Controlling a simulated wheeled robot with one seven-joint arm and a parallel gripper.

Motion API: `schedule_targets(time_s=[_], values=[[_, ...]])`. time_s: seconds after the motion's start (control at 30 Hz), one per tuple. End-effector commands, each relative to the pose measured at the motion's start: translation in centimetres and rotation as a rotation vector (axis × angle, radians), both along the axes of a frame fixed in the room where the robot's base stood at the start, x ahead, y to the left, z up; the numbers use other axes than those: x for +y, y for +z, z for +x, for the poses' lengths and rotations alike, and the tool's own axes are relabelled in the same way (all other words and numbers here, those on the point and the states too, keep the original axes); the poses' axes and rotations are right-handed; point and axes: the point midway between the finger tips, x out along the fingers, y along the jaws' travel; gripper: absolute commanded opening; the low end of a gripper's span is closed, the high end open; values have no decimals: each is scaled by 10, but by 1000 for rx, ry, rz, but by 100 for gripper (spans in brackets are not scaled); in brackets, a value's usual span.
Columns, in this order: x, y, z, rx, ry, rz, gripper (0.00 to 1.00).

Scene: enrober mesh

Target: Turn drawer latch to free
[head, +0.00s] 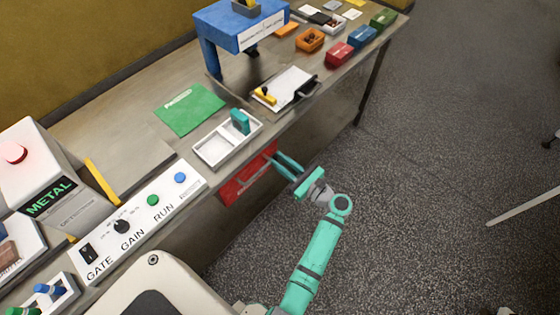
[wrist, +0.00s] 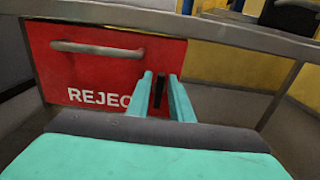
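The red REJECT drawer (wrist: 100,72) fills the left of the wrist view, with a grey bar handle (wrist: 97,48) near its top. It looks shut. In the head view, the drawer (head: 246,177) shows under the table's front edge. The small dark drawer latch (wrist: 161,88) stands roughly upright at the drawer's right side, seen between my fingers. My gripper (wrist: 161,76) is open, with its teal fingers either side of the latch in the picture. I cannot tell whether they touch it. In the head view, my gripper (head: 279,163) points at the drawer's right end.
The table edge (wrist: 225,30) runs just above the drawer. On the table are a white tray (head: 213,150) with a teal block (head: 240,121), a control panel (head: 140,226), a green sheet (head: 190,109) and a clipboard (head: 287,86). The floor at right (head: 450,140) is mostly clear.

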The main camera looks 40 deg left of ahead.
Motion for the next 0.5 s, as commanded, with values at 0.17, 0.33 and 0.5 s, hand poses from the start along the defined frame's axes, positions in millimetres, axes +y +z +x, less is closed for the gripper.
schedule_targets(time_s=[0.17,0.33,0.5], values=[[0,0,0,0,0,0,0],[0,0,0,-10,0,-2,0],[0,0,0,-32,-2,-4,0]])
